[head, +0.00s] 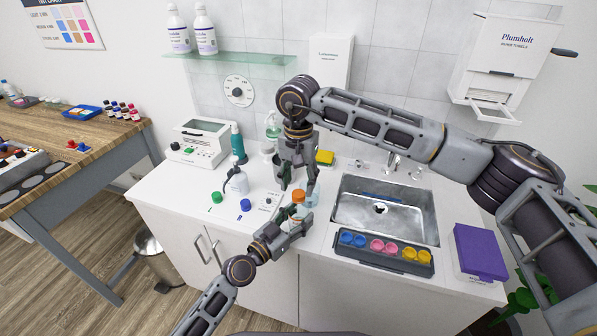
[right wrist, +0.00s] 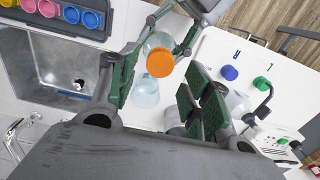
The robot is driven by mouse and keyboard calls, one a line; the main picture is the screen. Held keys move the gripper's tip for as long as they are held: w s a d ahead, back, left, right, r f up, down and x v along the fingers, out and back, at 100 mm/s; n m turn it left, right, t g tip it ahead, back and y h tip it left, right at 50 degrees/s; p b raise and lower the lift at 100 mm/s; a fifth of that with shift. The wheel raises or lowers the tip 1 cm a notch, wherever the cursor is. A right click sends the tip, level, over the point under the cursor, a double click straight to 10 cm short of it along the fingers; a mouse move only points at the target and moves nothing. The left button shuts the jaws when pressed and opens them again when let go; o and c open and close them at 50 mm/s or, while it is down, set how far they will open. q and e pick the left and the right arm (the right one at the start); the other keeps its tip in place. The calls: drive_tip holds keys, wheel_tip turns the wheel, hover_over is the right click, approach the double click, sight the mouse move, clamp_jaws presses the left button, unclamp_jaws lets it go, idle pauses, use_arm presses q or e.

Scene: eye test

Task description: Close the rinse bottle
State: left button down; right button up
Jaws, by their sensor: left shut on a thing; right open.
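A clear bottle with an orange cap (head: 298,196), which I take for the rinse bottle, stands upright on the counter left of the sink. The cap also shows in the right wrist view (right wrist: 159,63), on top of the bottle; I cannot tell how tightly it sits. My left gripper (head: 296,226) is shut on this bottle below the cap. My right gripper (head: 299,186) points down from above, open, its green-padded fingers either side of the cap without visible contact. A second clear vessel (right wrist: 145,91) stands close by. A green cap (head: 217,197) and blue cap (head: 245,205) lie at marks L and R.
A white bottle with a dark spout (head: 237,184) stands left of the grippers. The sink (head: 385,205) is to the right, with a tray of coloured cups (head: 384,253) in front and a purple box (head: 480,252) beside it. A yellow sponge (head: 325,158) lies behind.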

sight(299, 193)
drive_tip(key=shift+f, duration=1.7)
drive_tip(key=shift+c, duration=0.3)
drive_tip(key=c, duration=1)
